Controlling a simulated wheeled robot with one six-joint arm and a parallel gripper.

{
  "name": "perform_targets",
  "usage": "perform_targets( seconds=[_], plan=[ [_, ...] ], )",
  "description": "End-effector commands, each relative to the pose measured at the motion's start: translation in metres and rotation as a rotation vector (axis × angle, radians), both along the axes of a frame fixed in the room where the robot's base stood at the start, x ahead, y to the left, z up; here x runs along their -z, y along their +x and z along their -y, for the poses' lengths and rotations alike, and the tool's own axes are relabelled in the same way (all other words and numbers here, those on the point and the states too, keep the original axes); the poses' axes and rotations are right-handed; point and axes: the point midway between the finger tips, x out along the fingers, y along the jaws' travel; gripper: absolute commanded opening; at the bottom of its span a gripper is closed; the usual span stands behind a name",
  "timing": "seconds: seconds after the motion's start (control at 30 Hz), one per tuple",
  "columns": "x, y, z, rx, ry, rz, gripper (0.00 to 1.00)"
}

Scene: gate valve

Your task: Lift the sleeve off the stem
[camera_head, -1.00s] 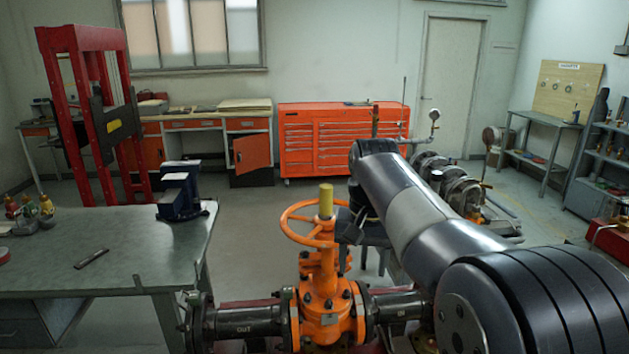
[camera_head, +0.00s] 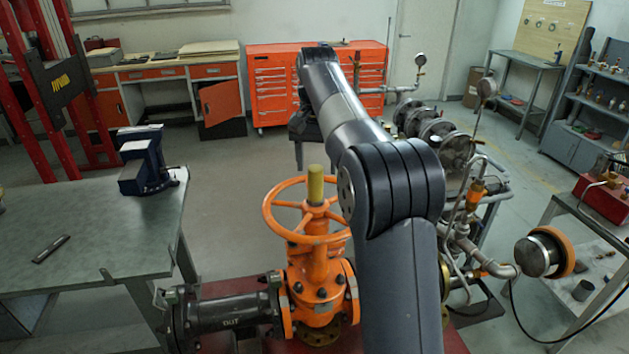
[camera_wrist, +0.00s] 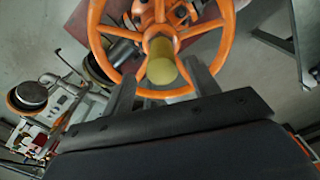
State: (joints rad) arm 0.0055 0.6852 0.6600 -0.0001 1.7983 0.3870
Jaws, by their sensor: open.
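The sleeve (camera_head: 315,184) is a dull yellow cylinder standing upright on the stem at the centre of the orange handwheel (camera_head: 270,212) of the gate valve (camera_head: 318,268). The stem inside it is hidden. In the wrist view the sleeve (camera_wrist: 162,68) shows end-on over the hub of the handwheel (camera_wrist: 97,40). My gripper (camera_wrist: 162,86) is open and empty. Its two dark fingers point toward the wheel, one either side of the sleeve's line, with the sleeve's end near the gap between the tips. No contact is visible. In the head view my gripper is not clearly seen.
A workbench (camera_head: 100,235) with a blue vise (camera_head: 145,160) stands at left. Pipework with gauges (camera_head: 485,88) stands right of the valve. A dark flanged pipe (camera_head: 235,312) runs left from the valve. An orange tool chest (camera_head: 275,90) stands at the back. The floor between is clear.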

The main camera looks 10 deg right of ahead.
Motion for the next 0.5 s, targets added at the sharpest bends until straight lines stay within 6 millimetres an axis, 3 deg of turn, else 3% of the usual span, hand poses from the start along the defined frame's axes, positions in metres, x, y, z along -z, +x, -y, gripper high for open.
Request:
perform_targets(
  seconds=[0.27, 0.5],
  plan=[
    [0.018, -0.001, -0.001, -0.001, 0.000, 0.001, 0.57],
    [0.045, -0.001, -0.003, -0.001, 0.000, -0.002, 0.57]
  ],
)
